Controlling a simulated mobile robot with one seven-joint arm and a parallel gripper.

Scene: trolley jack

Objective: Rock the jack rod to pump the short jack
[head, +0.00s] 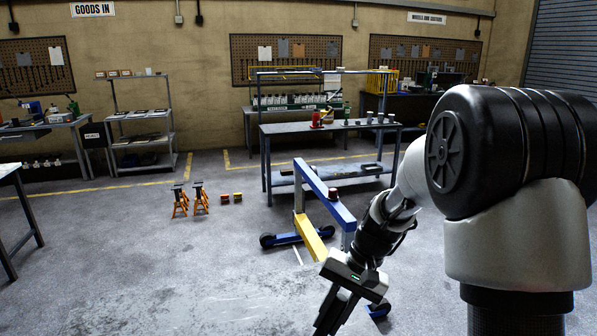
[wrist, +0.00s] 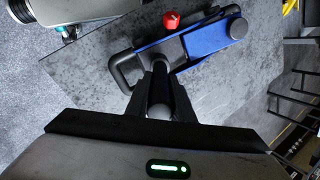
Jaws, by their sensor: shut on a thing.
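My gripper (wrist: 160,88) is shut on a dark rod (wrist: 160,111), whose rounded end shows between the fingers in the wrist view. The rod's far part is hidden by the fingers. Beyond the fingertips lies a blue jack (wrist: 207,41) with a black loop-shaped bracket (wrist: 122,72) at its near end. A red round part (wrist: 171,20) shows beside the blue body. I cannot tell how the rod meets the jack. In the head view my gripper (head: 334,309) points down at the lower edge; no rod or jack can be made out there.
A blue and yellow wheeled hoist (head: 312,234) stands just beyond my arm. Orange stands (head: 200,199) and small blocks (head: 231,198) are on the floor to the left. A workbench (head: 325,129) stands behind the hoist.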

